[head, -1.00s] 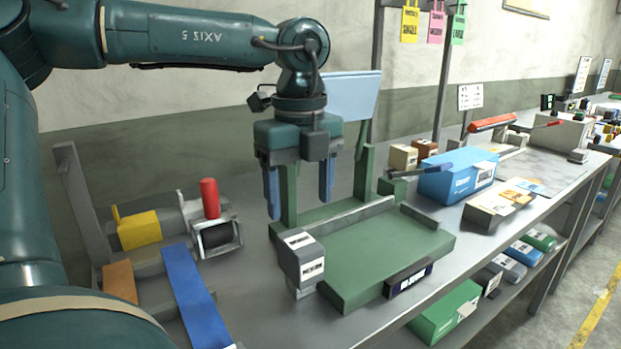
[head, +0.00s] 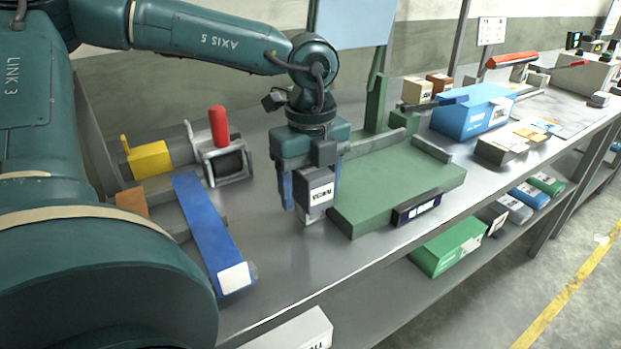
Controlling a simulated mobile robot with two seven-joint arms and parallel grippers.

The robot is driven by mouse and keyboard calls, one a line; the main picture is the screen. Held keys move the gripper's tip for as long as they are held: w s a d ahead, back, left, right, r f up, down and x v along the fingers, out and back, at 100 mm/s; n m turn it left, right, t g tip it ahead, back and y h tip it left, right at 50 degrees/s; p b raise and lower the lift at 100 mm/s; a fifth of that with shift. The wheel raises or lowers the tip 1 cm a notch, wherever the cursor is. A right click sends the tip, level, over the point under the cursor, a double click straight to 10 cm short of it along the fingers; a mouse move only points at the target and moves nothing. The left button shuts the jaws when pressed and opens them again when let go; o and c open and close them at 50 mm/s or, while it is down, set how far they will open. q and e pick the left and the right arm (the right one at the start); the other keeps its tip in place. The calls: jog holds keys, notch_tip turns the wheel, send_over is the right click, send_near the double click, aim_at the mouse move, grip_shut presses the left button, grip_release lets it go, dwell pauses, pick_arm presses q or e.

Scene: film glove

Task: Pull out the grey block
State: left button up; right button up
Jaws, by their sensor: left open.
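The grey block (head: 318,198) has a white label with dark print on its front. It stands at the left end of the green platform (head: 400,186), near the bench's front edge. My left gripper (head: 311,190) is directly over it, pointing down and open. One blue finger shows at the block's left side. The other finger is mostly hidden behind the block's right side. I cannot tell whether the fingers touch the block. My right gripper is not in view.
To the left are a clamp-like fixture with a red cylinder (head: 219,126), a yellow block (head: 149,161) and a long blue strip (head: 210,230). A blue box (head: 472,114) stands at the back right. The bench front between strip and platform is clear.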

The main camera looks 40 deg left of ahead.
aim_at(311, 167)
pick_arm(q)
jog(key=c, duration=1.2)
jog(key=shift+o, duration=0.2)
jog(key=shift+r, duration=0.45)
jog(key=shift+r, duration=0.15)
jog(key=shift+r+p, duration=1.1)
jog(key=shift+r, duration=1.15)
